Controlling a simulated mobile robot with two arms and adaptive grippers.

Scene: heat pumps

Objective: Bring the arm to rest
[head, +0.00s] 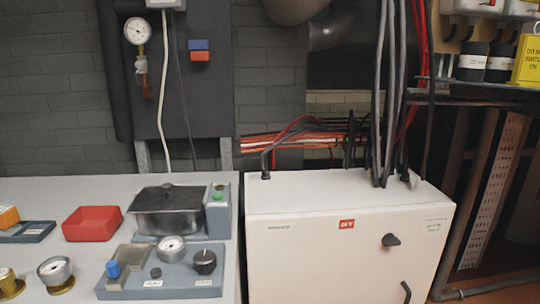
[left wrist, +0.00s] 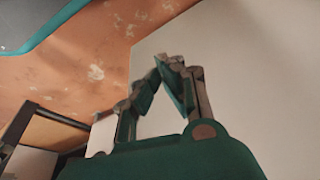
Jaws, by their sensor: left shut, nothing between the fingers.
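My left gripper (left wrist: 168,66) shows in the left wrist view, with its green and grey fingers drawn together at the tips. It is shut and nothing is held between the fingers. A plain pale surface fills the right of that view behind it. The head view shows neither of my arms nor either gripper, so my right gripper is out of sight.
A grey bench (head: 60,190) at left bears a red tray (head: 92,223), a lidded metal box (head: 167,212), gauges and a blue-grey panel (head: 160,285). A white cabinet (head: 340,260) with cables entering its top stands at right. A shelf (head: 480,83) with jars hangs upper right.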

